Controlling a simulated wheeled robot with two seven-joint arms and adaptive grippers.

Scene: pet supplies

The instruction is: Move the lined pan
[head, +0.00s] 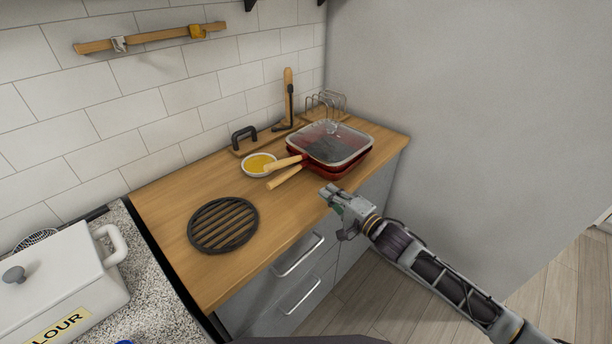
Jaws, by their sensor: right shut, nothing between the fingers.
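A red square pan (345,167) with wooden handles (285,176) sits at the right end of the wooden counter. I cannot make out a lining; a dark patch shows through the glass. My right gripper (329,191) is shut and empty, just in front of the pan near the counter's front edge, apart from it. My left gripper is not in view.
A round black trivet (223,224) lies left on the wooden counter (165,205). A white bowl of yellow contents (259,165) stands beside the handles. A wire rack (327,103) stands behind. A white flour box (68,282) is at lower left. A wall closes the right side.

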